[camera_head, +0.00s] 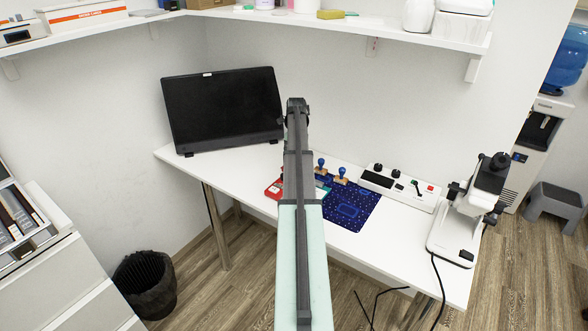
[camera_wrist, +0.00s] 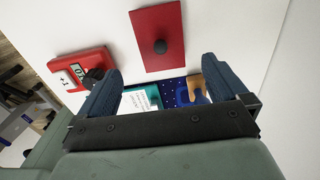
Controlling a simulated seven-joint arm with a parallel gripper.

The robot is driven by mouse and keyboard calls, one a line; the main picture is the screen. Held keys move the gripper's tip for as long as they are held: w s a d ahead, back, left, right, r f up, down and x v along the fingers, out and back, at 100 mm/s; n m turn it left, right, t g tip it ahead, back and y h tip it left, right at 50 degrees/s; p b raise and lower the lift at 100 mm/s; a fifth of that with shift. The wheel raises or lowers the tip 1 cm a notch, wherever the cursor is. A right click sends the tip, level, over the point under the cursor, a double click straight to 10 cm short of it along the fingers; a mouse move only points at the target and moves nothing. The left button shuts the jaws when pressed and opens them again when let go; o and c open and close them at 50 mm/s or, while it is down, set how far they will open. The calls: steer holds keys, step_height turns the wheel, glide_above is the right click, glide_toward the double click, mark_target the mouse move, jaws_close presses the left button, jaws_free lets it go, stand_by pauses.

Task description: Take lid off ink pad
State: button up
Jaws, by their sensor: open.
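A flat red plate with a black knob (camera_wrist: 158,22), which looks like the lidded ink pad, lies on the white table in the wrist view. Whether a pad lies under it I cannot tell. My gripper (camera_wrist: 162,68) is open and empty, its two blue-grey fingers spread. The red plate shows just beyond the fingertips, between and above them in the picture; its black knob stands near the gap. In the head view my gripper (camera_head: 296,103) shows at the far end of my arm, and my arm seems to hide the red plate.
A red device (camera_wrist: 92,57) with a small display lies left of the plate. A teal item (camera_wrist: 155,93) and a blue-and-tan stamp (camera_wrist: 192,97) are by the fingers. The head view shows stamps (camera_head: 340,178), a blue mat (camera_head: 350,208), a monitor (camera_head: 222,108), a control box (camera_head: 398,187) and a microscope (camera_head: 466,215).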

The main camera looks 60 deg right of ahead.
steer(key=shift+s+d+f, duration=0.1)
steer(key=shift+d+f, duration=0.05)
steer(key=shift+f, duration=2.4)
steer(key=shift+c, duration=0.4)
steer(key=c, duration=1)
